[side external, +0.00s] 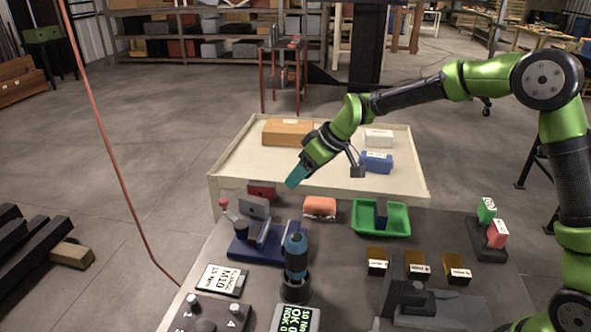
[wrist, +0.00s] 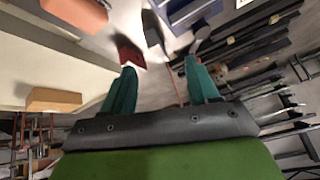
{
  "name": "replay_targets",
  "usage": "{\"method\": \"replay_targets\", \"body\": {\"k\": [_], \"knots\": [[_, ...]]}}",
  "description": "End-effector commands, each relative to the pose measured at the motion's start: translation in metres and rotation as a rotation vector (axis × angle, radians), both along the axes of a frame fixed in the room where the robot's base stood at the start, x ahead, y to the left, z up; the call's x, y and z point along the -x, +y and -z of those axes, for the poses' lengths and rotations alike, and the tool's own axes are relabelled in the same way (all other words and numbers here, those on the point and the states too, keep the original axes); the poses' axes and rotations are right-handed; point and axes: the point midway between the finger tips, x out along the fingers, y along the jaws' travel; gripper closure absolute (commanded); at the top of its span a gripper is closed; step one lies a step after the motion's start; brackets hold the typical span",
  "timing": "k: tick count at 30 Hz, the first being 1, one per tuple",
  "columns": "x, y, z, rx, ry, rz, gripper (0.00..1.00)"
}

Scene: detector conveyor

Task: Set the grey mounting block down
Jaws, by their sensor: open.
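A grey block (side external: 254,207) with a small dark mark on its face stands at the blue fixture (side external: 262,246), left of centre in the side view; it looks like the mounting block. I cannot tell how it is seated. In the wrist view a grey piece (wrist: 153,32) beyond the fingertips is probably the same block. My gripper (side external: 295,178) is above and to the right of the block, apart from it, over the front edge of the cream surface. Its teal fingers (wrist: 161,80) are spread with nothing between them.
A red block (side external: 262,190) lies just behind the grey block. An orange block (side external: 320,207) and a green tray (side external: 366,230) with a dark piece in it stand to the right. A blue and black upright tool (side external: 296,256) stands in front. The cream surface (side external: 250,165) holds several boxes.

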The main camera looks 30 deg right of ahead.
Motion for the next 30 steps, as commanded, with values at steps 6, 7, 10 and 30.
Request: {"method": "replay_targets", "body": {"k": [6, 7, 10, 30], "knots": [[-0.034, 0.006, -0.02, 0.071, -0.165, -0.152, 0.4], [-0.035, 0.006, -0.019, 0.076, -0.169, -0.16, 0.4], [-0.04, 0.011, -0.009, 0.081, -0.171, -0.172, 0.4], [-0.094, 0.045, 0.073, 0.082, -0.17, -0.167, 0.4]]}}
